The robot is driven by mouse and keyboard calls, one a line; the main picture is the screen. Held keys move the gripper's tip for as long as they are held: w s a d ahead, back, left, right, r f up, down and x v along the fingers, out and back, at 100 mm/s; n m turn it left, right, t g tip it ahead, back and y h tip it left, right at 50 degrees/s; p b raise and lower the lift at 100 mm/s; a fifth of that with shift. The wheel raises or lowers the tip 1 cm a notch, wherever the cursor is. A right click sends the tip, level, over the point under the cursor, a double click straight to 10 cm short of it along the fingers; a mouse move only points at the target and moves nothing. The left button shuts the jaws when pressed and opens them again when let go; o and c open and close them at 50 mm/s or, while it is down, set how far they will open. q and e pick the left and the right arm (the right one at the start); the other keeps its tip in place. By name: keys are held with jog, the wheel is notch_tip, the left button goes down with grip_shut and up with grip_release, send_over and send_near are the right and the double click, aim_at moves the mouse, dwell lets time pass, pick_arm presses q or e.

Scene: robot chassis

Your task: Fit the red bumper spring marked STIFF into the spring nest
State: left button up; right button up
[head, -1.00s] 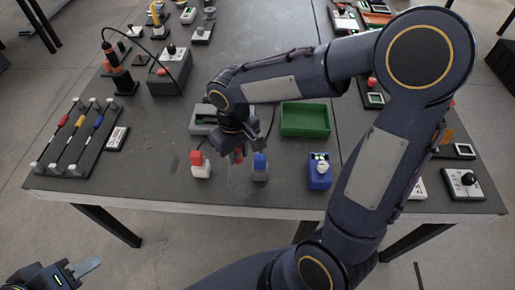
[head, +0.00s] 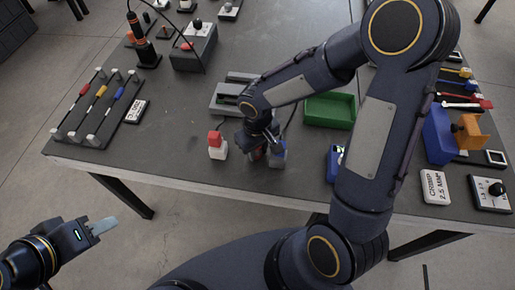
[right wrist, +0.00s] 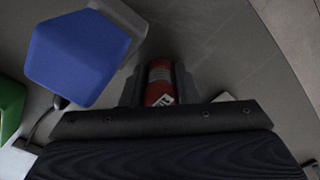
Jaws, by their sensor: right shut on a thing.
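In the right wrist view a red cylinder (right wrist: 159,83) with a white printed label sits between the two dark fingers of my right gripper (right wrist: 159,90). The gripper is shut on it; the lettering is too small to read fully. In the head view my right gripper (head: 260,150) is low over the table's front part, close beside a blue-topped block. A grey fixture with a dark slot (head: 232,96) is behind it; I cannot tell whether this is the spring nest. My left gripper (head: 98,229) is off the table at lower left, with its finger gap unclear.
The blue-topped block (right wrist: 75,50) is close to the right fingers. A red-topped white block (head: 216,146) stands to their left. A green tray (head: 331,110) is at the right, and a rack of coloured rods (head: 95,105) at the left. The table's front left is clear.

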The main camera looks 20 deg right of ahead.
jog(key=shift+f, duration=0.1)
jog(key=o, duration=1)
